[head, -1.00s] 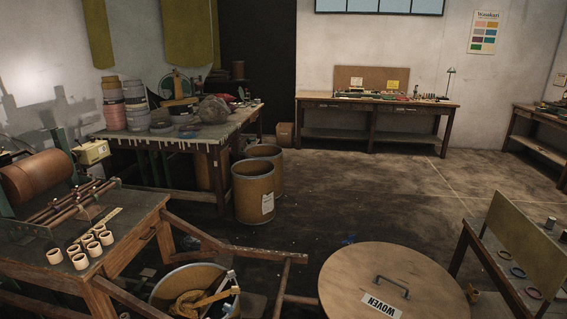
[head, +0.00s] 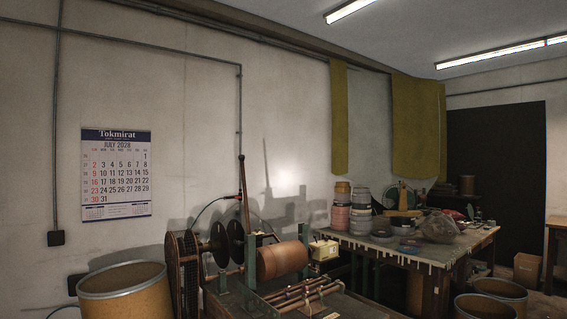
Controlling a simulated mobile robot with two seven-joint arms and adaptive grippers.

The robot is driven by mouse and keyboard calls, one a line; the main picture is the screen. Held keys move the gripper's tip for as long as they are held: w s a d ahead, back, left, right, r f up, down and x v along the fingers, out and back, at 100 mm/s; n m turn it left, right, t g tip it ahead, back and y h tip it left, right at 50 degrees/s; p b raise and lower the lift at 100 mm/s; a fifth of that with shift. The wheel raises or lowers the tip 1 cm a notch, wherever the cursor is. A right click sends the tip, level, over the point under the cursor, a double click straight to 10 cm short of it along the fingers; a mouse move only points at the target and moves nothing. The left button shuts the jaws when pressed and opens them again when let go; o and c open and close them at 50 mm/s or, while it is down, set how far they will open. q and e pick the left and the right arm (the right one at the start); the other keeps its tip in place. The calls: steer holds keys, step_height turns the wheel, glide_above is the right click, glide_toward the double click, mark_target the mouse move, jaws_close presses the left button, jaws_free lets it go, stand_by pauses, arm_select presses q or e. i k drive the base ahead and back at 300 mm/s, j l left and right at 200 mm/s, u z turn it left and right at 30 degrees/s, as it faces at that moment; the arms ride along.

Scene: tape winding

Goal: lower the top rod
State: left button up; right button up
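The winding machine stands at the bottom centre of the head view, with a brown drum (head: 282,260) on a green frame. Several thin rods (head: 305,296) lie across the frame in front of the drum. Which of them is the top rod I cannot tell. A tall dark lever (head: 243,200) with a red part rises behind the drum. Dark discs (head: 219,243) stand to the drum's left. Neither of my grippers shows in this view.
A fibre barrel (head: 122,284) stands at the lower left. A worktable (head: 440,262) with stacked tape rolls (head: 341,216) is right of the machine. More barrels (head: 500,290) stand at the lower right. A calendar (head: 116,173) hangs on the wall.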

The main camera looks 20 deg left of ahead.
mark_target(242, 158)
steer(key=i+j+u, duration=0.1)
steer(key=u, duration=0.65)
steer(key=i+u, duration=0.2)
steer(key=u, duration=0.2)
steer(key=i+u, duration=0.15)
steer(key=u, duration=0.3)
steer(key=i+l+u, duration=0.2)
steer(key=i, duration=0.3)
steer(key=i+l+u, duration=0.15)
steer(key=i+l, duration=0.8)
